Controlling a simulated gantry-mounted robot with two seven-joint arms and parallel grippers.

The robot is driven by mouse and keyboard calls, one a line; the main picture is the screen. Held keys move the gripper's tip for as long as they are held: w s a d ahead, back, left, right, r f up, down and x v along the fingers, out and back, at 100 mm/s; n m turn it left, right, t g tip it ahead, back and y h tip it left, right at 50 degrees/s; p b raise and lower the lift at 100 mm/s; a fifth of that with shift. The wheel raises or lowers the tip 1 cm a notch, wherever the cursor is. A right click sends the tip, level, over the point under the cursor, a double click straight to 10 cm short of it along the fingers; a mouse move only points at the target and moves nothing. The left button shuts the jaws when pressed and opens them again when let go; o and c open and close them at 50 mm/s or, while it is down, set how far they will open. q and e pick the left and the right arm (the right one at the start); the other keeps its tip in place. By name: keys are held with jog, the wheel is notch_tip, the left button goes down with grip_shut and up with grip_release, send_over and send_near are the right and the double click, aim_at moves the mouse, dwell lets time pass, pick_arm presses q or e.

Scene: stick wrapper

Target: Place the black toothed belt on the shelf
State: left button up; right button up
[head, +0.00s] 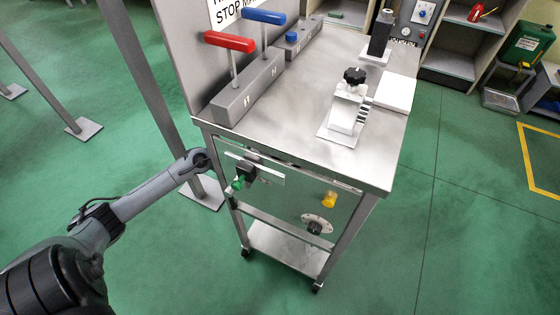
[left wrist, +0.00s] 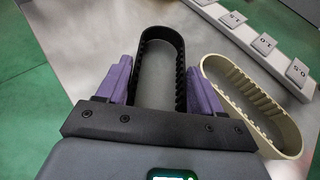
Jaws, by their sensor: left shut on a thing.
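The black toothed belt (left wrist: 180,62) is an upright-edged oval loop in the left wrist view. My left gripper (left wrist: 157,68) has a purple finger against each outer side of it and is shut on it. The belt's near end is hidden behind the gripper body. In the head view my left arm reaches from the left to the cart's side, just below the tabletop; its gripper and the belt are hidden there. A lower shelf (head: 285,246) shows on the cart, and a shelf unit (head: 452,62) stands at the back. My right gripper is not in view.
A beige toothed belt (left wrist: 255,105) lies close right of the black one on a grey surface. A pale strip with numbered tiles (left wrist: 264,43) is beyond it. The cart's tabletop (head: 300,130) holds red and blue levers and a clamp. Its front panel carries knobs.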

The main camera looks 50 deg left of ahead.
pick_arm(q)
jog(key=shift+f, duration=0.15)
jog(key=o, duration=1.1)
jog(key=shift+r, duration=0.25)
jog(key=shift+s+a+r, duration=0.1)
jog(key=shift+s+a, duration=0.05)
jog(key=shift+s, duration=0.05)
jog(key=p+v, duration=0.6)
jog(key=v, duration=0.5)
jog(key=shift+s+r, duration=0.15)
jog(key=shift+s, duration=0.05)
jog(key=shift+p, duration=0.35)
